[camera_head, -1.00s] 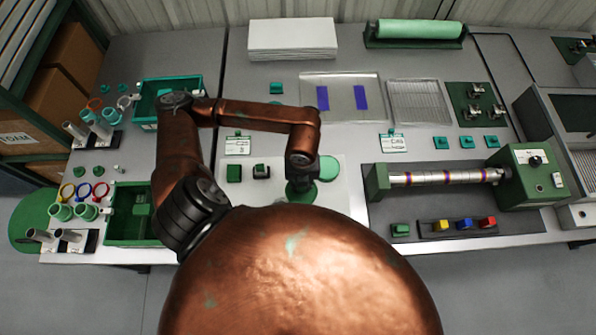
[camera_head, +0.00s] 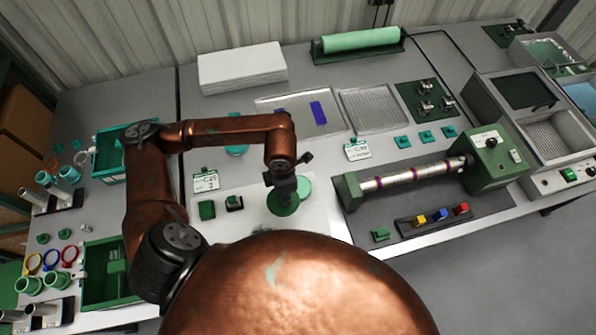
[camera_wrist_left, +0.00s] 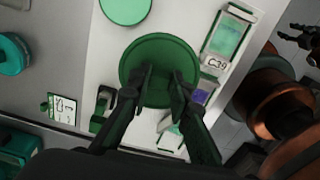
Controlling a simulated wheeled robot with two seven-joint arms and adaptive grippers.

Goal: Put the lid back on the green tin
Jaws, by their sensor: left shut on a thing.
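My left gripper (camera_head: 284,186) points down over the white board and is shut on the dark green lid (camera_head: 283,205). In the left wrist view the fingers (camera_wrist_left: 161,78) reach over the middle of the round lid (camera_wrist_left: 158,52); the gripped part is hidden between them. A lighter green disc, which looks like the tin's top (camera_head: 304,188), is beside the lid and partly covered by it in the head view. The tin also shows in the left wrist view (camera_wrist_left: 125,8), apart from the lid. Dark jaw-like parts, probably my right gripper (camera_wrist_left: 302,40), show at the right edge.
A label card (camera_head: 205,180) and small green blocks (camera_head: 207,210) are left of the lid. A roller machine (camera_head: 415,177) stands to the right. A green bin (camera_head: 105,275) is at left. In the wrist view, a case labelled C39 (camera_wrist_left: 230,35) lies near the board's edge.

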